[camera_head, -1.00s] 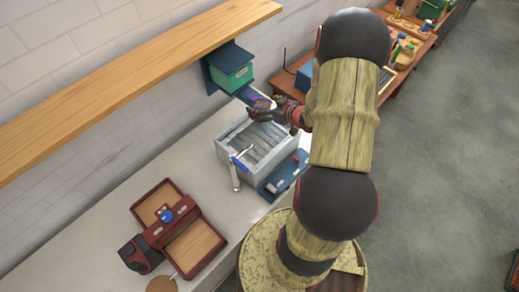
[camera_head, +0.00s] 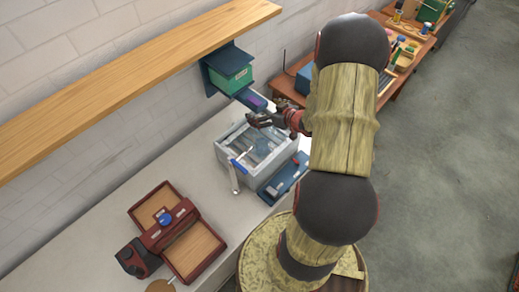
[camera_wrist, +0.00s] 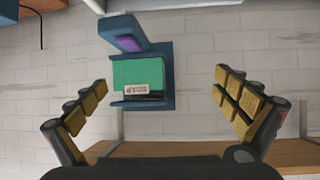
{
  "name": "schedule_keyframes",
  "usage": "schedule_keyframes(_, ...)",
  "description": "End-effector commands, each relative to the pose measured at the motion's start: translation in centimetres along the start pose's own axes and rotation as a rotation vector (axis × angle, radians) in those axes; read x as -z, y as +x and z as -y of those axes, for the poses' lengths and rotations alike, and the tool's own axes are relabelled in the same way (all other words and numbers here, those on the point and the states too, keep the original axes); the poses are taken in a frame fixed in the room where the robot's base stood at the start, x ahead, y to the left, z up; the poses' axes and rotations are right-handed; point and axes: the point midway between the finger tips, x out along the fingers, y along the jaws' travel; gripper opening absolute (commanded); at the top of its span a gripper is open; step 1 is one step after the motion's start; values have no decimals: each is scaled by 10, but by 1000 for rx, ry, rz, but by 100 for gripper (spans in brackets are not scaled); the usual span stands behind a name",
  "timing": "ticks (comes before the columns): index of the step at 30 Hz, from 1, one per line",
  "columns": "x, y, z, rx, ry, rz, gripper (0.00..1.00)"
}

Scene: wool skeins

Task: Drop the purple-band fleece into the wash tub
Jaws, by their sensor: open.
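The wash tub (camera_head: 226,156) is a grey open box on the pale counter in the head view, with a white handle at its near side. My gripper (camera_head: 258,121) is above the tub's far end. No purple-banded fleece can be made out. A purple patch (camera_head: 257,100) lies on a dark blue ledge, and also shows in the wrist view (camera_wrist: 124,43).
A green box (camera_head: 231,77) sits in a dark blue wall holder behind the tub. A wooden shelf (camera_head: 130,75) runs along the wall. A blue case (camera_head: 284,178) lies beside the tub. A red-brown box (camera_head: 195,250) stands at the lower left, with clear counter between.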

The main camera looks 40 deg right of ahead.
Motion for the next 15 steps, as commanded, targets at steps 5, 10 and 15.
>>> schedule_keyframes(5, 0, -3, 0, -1, 0, 0, 100)
schedule_keyframes(10, 0, -24, -2, -3, 1, 0, 100)
schedule_keyframes(15, 0, -60, -2, -5, 0, -1, 100)
